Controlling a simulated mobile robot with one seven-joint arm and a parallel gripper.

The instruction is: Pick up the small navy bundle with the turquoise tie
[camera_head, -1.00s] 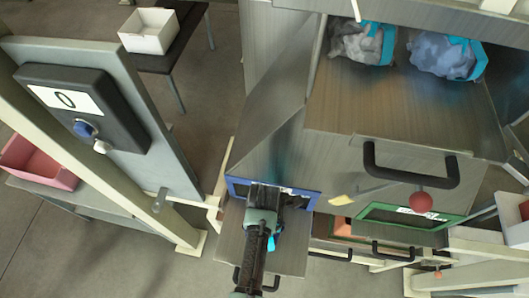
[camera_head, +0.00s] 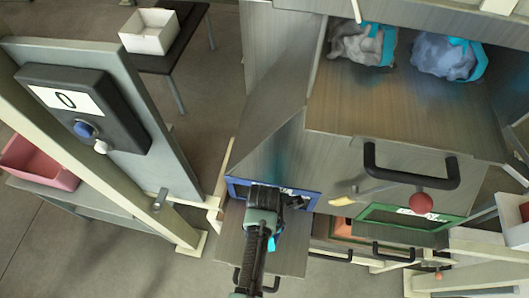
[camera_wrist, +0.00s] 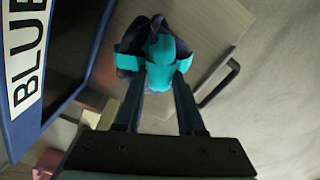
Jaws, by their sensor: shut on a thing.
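The small navy bundle with the turquoise tie (camera_wrist: 160,62) is between my fingertips in the wrist view. My gripper (camera_wrist: 159,82) is shut on it, with one finger on each side of the turquoise band. In the head view only a bit of the turquoise tie (camera_head: 271,243) shows beside my arm. My arm hides the gripper and most of the bundle there. The bundle is over the open lower drawer (camera_head: 291,258) below the blue-framed label; I cannot tell whether it touches the drawer's floor.
A blue-framed label reading BLUE (camera_wrist: 24,65) is close on the left in the wrist view. A dark drawer handle (camera_wrist: 217,84) is at right. Above, a wider open drawer (camera_head: 395,115) holds a grey bundle (camera_head: 354,45) and a blue-grey bundle (camera_head: 440,57), both with turquoise ties.

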